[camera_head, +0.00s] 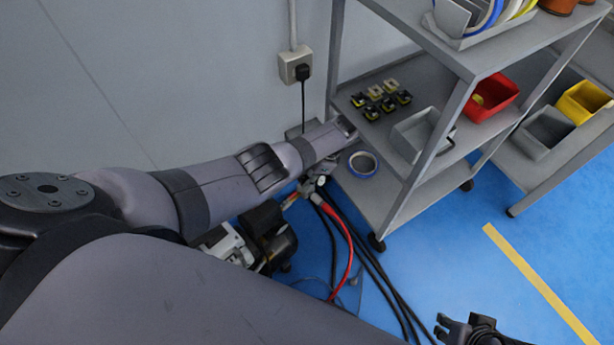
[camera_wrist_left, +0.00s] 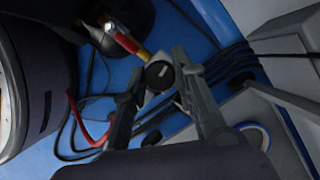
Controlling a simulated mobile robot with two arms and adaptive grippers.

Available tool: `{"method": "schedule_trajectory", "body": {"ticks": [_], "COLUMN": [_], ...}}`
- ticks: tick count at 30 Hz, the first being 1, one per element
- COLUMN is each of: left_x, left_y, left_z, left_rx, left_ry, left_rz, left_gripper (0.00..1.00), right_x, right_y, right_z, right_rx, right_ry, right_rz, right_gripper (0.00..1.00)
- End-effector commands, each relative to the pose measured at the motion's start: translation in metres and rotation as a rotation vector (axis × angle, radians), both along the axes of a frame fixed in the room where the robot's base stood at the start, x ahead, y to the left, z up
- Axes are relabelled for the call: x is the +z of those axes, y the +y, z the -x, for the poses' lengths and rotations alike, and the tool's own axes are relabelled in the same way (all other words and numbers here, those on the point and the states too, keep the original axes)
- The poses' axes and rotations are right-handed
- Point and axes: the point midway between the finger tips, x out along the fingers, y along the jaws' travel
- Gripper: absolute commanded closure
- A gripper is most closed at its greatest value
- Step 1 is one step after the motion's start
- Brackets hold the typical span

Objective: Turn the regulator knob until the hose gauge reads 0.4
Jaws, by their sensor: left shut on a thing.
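The black regulator knob (camera_wrist_left: 160,75) sits between the fingertips of my left gripper (camera_wrist_left: 160,84) in the left wrist view, at the end of a brass and red fitting (camera_wrist_left: 128,43). The fingers are shut on it from both sides. In the head view my left arm hides most of this gripper, and pale fittings (camera_head: 321,182) show just below it. A small pale round part (camera_wrist_left: 108,27), possibly the hose gauge, shows beside the fitting; no reading can be made out. My right gripper (camera_head: 441,327) is at the bottom right of the head view, fingertips apart and empty.
A red hose (camera_head: 348,245) and black cables (camera_head: 375,270) run over the blue floor. A grey shelf cart (camera_head: 375,205) stands close to the right of my left gripper, with a tape roll (camera_head: 363,164) on its lower shelf. A dark machine (camera_head: 270,235) stands below my arm.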

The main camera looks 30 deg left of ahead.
Motion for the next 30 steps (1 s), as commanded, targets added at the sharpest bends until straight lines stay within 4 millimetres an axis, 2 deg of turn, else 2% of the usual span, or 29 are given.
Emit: {"method": "schedule_trajectory", "body": {"ticks": [5,6,14,24,30], "left_x": [0.0,0.0,0.0,0.001,0.017], "left_y": [-0.001,-0.001,-0.001,-0.001,-0.006], "left_z": [-0.001,-0.001,-0.001,-0.001,-0.005], "left_rx": [0.0,0.0,0.001,0.001,0.0], "left_ry": [-0.003,-0.003,-0.001,-0.001,-0.004], "left_rz": [0.003,0.003,0.001,0.001,0.001], "left_gripper": [1.0,0.74,0.57,0.56,0.56], "right_x": [0.0,0.001,0.002,0.003,0.002], "right_y": [0.0,0.0,0.001,0.001,0.001], "right_z": [-0.001,-0.001,-0.003,-0.003,-0.003], "right_rx": [0.0,0.0,0.001,-0.002,-0.001], "right_ry": [-0.002,-0.003,-0.008,-0.009,-0.008], "right_rz": [0.0,0.0,-0.001,-0.005,-0.004], "right_gripper": [0.69,0.69,0.69,0.69,0.69]}}
